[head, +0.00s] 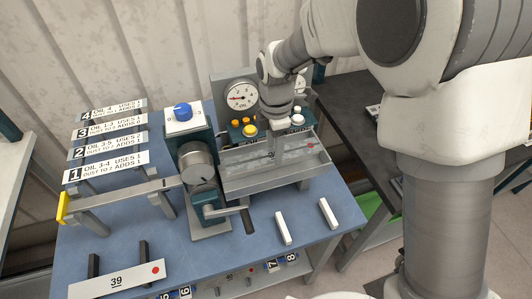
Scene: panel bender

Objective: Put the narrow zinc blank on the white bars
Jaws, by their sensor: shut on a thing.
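The narrow zinc blank appears to be the grey sheet (293,151) with a red dot at its right end, in the grey tray-like bed of the bender (275,183). My gripper (272,148) points down at its middle and is shut on it. The fingertips are small, and I cannot tell whether the blank is lifted clear of the bed. Two white bars, a left one (284,229) and a right one (328,214), lie apart on the blue table in front of the bed, with nothing on them.
A crank handle (245,218) sticks out left of the white bars. A pale plate marked 39 (116,281) rests by two black bars at front left. Numbered strips (105,155) lie at left, beside a yellow-ended arm (63,208). A gauge (241,95) and buttons stand behind my gripper.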

